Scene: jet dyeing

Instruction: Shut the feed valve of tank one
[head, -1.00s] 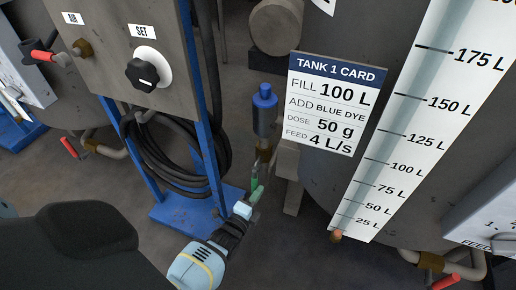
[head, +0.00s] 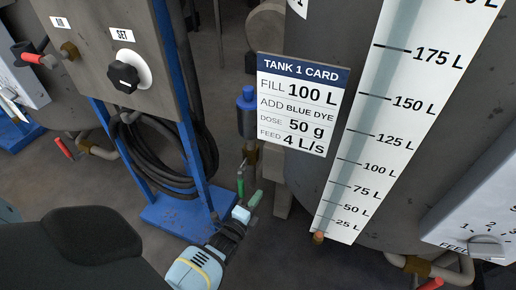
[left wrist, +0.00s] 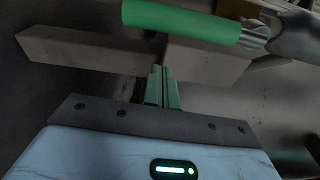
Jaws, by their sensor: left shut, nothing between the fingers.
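Tank one (head: 345,185) bears the TANK 1 CARD (head: 304,104) and a level scale. Left of the card, a brass valve (head: 250,155) sits under a blue-capped cylinder. A green lever handle (head: 240,187) hangs below it and also shows large across the top of the left wrist view (left wrist: 180,24). My left gripper (head: 257,195) is shut and empty, just right of the green handle in the head view. In the left wrist view its fingertips (left wrist: 162,72) point towards the handle, apparently apart from it. The right gripper is out of view.
A blue-framed stand (head: 165,215) with a control box and coiled hose stands left of the arm. A red lever (head: 430,284) is cut off at bottom right, below a white panel marked FEED (head: 450,235). Another red lever (head: 63,147) is at far left.

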